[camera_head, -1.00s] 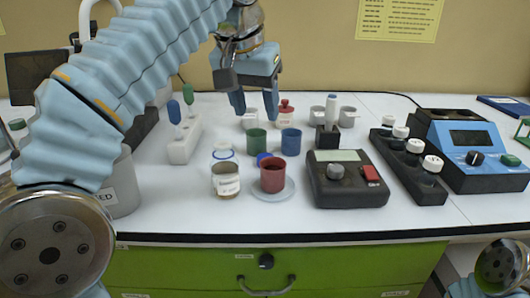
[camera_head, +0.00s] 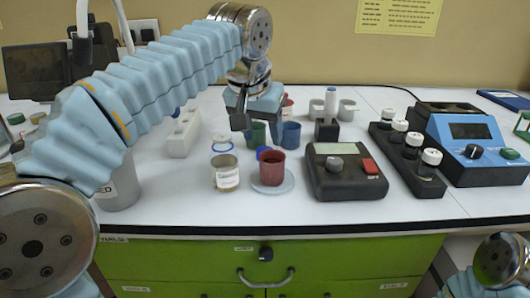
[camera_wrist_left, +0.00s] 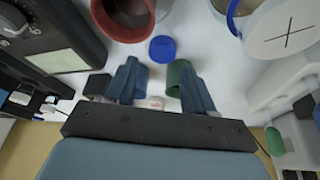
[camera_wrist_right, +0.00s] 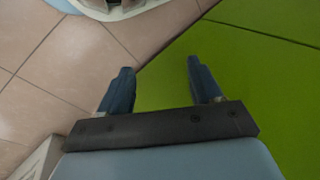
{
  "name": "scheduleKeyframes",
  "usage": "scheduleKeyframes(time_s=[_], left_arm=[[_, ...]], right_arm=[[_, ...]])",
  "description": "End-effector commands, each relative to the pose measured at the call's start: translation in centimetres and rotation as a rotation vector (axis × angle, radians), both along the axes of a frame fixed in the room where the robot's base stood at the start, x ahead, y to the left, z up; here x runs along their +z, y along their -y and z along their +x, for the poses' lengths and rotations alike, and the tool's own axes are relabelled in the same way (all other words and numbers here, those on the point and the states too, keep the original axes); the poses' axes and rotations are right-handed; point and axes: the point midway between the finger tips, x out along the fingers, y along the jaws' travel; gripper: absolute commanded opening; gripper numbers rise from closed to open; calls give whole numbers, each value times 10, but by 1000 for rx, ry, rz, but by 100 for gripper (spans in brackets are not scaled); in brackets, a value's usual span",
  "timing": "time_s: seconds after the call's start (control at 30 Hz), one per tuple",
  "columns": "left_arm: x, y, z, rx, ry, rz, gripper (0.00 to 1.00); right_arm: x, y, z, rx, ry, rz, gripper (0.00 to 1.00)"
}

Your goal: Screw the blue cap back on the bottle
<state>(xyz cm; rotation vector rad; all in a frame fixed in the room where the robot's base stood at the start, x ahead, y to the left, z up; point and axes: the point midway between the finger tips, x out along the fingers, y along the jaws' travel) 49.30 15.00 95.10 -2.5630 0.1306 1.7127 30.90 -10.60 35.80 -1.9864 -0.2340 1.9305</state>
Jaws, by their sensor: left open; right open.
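A small blue cap (camera_head: 263,153) lies on the white table behind the red cup; it also shows in the left wrist view (camera_wrist_left: 162,49). An open, labelled bottle (camera_head: 226,177) with brownish contents stands left of the red cup; its rim shows at the top of the left wrist view (camera_wrist_left: 236,12). My left gripper (camera_head: 257,122) is open and empty, low behind the cap. In the left wrist view (camera_wrist_left: 157,78) its fingers point towards the cap, which lies beyond the tips. My right gripper (camera_wrist_right: 159,75) is open and empty, near the green drawer fronts.
A red cup (camera_head: 272,170) stands on a saucer. Green (camera_head: 255,134) and blue (camera_head: 291,135) cups flank the left gripper. A cross-marked white disc (camera_wrist_left: 284,30) is beside the bottle. A black scale (camera_head: 345,180) stands to the right, a white rack (camera_head: 183,137) to the left.

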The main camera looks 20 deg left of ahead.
Motion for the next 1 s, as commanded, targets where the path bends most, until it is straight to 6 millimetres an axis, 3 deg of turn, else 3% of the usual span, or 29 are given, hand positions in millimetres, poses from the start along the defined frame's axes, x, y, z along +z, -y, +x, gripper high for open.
scheduleKeyframes(time_s=[0.17, 0.53, 0.9, 1.0], left_arm=[[-2, 0, 1, 0, -1, 0, 53], [-45, -1, 19, -1, -1, 1, 53], [-47, -1, 21, 0, 0, 0, 53], [-47, -1, 21, 0, 0, 0, 40]], right_arm=[[0, 0, 0, 0, 0, 0, 65], [1, 0, 0, 0, 0, 0, 65], [1, 0, 0, 0, 0, 0, 65], [1, 0, 0, 0, 0, 0, 65]])
